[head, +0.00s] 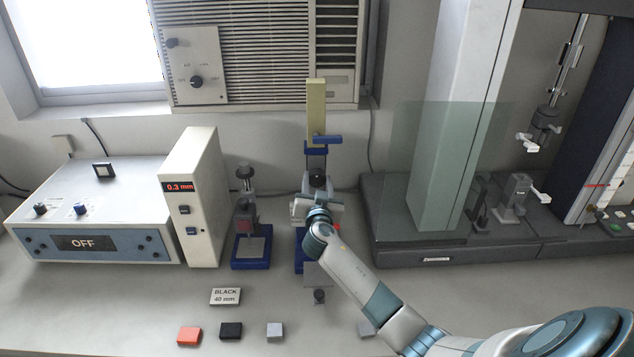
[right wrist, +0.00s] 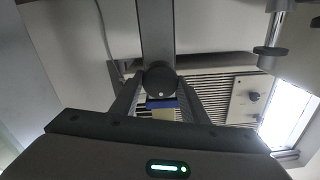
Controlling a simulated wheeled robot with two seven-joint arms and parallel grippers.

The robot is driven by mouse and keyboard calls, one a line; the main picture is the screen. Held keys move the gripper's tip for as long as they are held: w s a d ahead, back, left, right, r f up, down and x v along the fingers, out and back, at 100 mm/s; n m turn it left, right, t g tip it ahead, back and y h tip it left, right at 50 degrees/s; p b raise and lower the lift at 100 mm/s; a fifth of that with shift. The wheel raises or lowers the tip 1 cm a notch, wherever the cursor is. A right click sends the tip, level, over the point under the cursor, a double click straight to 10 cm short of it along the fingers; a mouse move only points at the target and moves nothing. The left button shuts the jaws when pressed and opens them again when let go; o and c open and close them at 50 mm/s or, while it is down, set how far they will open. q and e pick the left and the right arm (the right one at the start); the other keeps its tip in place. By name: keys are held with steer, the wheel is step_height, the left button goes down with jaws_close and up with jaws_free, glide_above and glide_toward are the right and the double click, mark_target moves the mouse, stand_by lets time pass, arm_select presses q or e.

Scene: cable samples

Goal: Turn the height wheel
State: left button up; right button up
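A dark round wheel (right wrist: 159,79) with a small pale dot shows in the right wrist view, on a grey upright post (right wrist: 156,28). In the head view a tall stand with a yellow block (head: 317,108) and blue clamps (head: 317,147) rises at the middle back. My right gripper (head: 318,197) is at the front of this stand and hides part of it. In the right wrist view my right gripper's (right wrist: 159,82) two fingers stand apart, one on each side of the wheel. I cannot tell whether they press on it. My left gripper is out of view.
A smaller blue-based stand (head: 250,252) and a tall box reading 0.3 mm (head: 190,222) are to the left. A BLACK 40 mm card (head: 226,296) and red (head: 189,336), black (head: 231,330) and grey (head: 274,331) blocks lie in front. A large machine (head: 425,255) stands right.

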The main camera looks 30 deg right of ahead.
steer(key=shift+n, duration=0.3)
steer(key=shift+f+n+b, duration=0.1)
steer(key=shift+n+b, duration=0.85)
steer(key=shift+n, duration=0.65)
steer(key=n, duration=0.2)
steer(key=shift+n, duration=0.4)
steer(key=n, duration=0.2)
steer(key=shift+a+n, duration=0.1)
steer(key=shift+n, duration=0.3)
steer(key=n, duration=0.4)
steer(key=shift+n, duration=0.3)
steer(key=n+p, duration=0.1)
steer(key=n, duration=0.4)
steer(key=shift+n, duration=0.4)
steer(key=shift+w, duration=0.1)
